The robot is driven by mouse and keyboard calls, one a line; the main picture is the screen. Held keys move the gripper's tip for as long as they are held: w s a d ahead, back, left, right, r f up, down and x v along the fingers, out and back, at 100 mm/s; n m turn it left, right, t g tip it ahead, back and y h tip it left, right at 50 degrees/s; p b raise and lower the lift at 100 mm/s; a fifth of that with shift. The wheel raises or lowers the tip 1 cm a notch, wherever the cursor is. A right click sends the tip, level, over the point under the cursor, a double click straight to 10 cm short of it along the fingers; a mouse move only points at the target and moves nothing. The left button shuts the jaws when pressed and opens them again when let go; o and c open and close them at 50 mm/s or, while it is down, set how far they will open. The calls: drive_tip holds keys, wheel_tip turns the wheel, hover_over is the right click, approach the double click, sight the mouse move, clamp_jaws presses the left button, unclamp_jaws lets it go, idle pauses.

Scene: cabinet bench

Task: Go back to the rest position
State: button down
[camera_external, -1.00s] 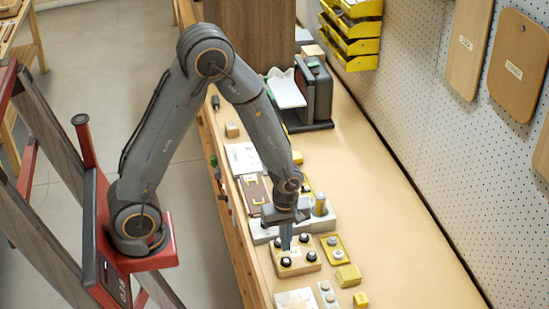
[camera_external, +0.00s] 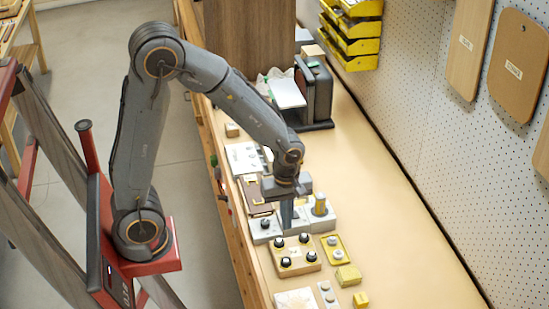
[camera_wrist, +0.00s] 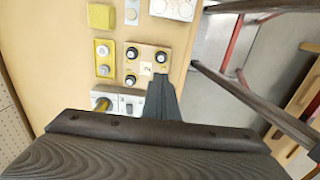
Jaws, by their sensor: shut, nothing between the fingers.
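My gripper (camera_external: 287,222) points down above the grey block (camera_external: 288,228) on the bench, behind the wooden board with black knobs (camera_external: 296,256). Its fingers are together with nothing held. In the wrist view my gripper (camera_wrist: 163,84) reaches up from the bottom, its tip overlapping the edge of the knob board (camera_wrist: 144,62). The arm is bent, with its elbow raised high above the red base.
The bench holds a yellow plate with knobs (camera_external: 334,248), a yellow block (camera_external: 348,275), a grey base with a yellow cylinder (camera_external: 320,204) and a dark device (camera_external: 314,92). Yellow bins (camera_external: 352,35) hang on the pegboard. The bench's right side (camera_external: 400,220) is clear.

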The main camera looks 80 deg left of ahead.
idle(0.3)
drive_tip(key=s+d+f+m+t+b, duration=0.1)
drive_tip(key=s+d+f+m+b, duration=0.1)
drive_tip(key=m, duration=1.6)
drive_tip(key=shift+s+d+f, duration=0.55)
drive_tip(key=shift+s+d, duration=0.6)
drive_tip(key=shift+d, duration=0.05)
